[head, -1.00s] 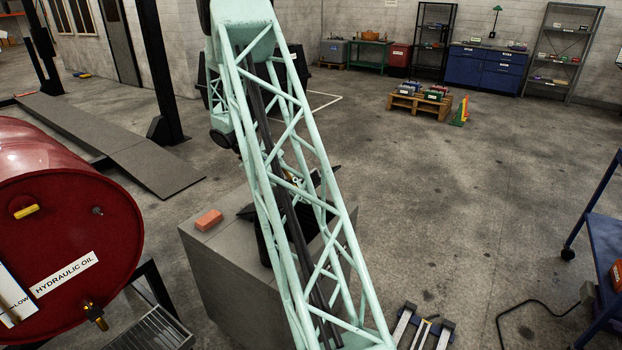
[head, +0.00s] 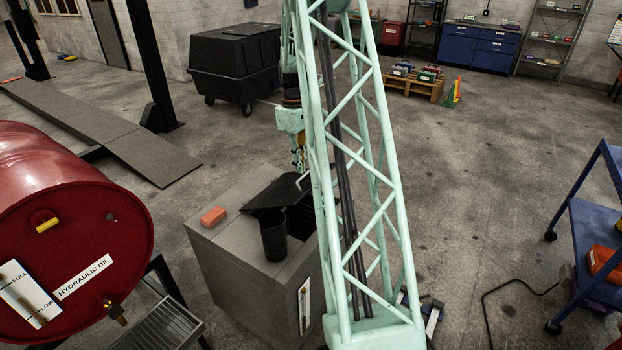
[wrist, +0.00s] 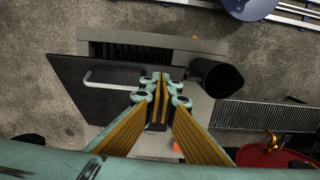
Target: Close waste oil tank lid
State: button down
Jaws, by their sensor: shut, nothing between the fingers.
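The waste oil tank (head: 225,255) is a grey box in the middle of the head view. Its dark lid (head: 278,190) is raised and tilted, with a light bar handle (head: 303,181); a dark slatted opening shows beside it. In the wrist view the lid (wrist: 85,105), its handle (wrist: 108,80) and the opening (wrist: 150,55) all show. My gripper (head: 299,168) is at the lid's far side, close to it. In the wrist view my gripper (wrist: 158,84) is shut and empty, its tips over the lid's edge beside the handle. Contact cannot be told.
A black cylinder (head: 273,237) stands on the tank beside the lid, and an orange-red block (head: 213,216) lies on its top. A red hydraulic oil drum (head: 80,235) is at the left, a blue cart (head: 590,225) at the right. A black bin (head: 235,60) stands behind.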

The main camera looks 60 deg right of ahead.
jog(key=shift+t, duration=0.7)
jog(key=d+r, duration=0.1)
jog(key=w+d+r+p, duration=0.1)
jog(key=r, duration=0.1)
jog(key=shift+w+d, duration=0.15)
jog(key=shift+d, duration=0.25)
jog(key=p, duration=0.1)
send_over(305, 192)
jog(key=w, duration=0.1)
jog(key=f, duration=1.1)
jog(key=shift+w+d+f, duration=0.15)
jog(key=shift+d+f, duration=0.05)
jog(key=shift+f, duration=0.05)
jog(key=shift+s+f+p, duration=0.3)
jog(key=shift+s+f, duration=0.2)
jog(key=shift+f, duration=0.4)
jog(key=shift+f, duration=0.15)
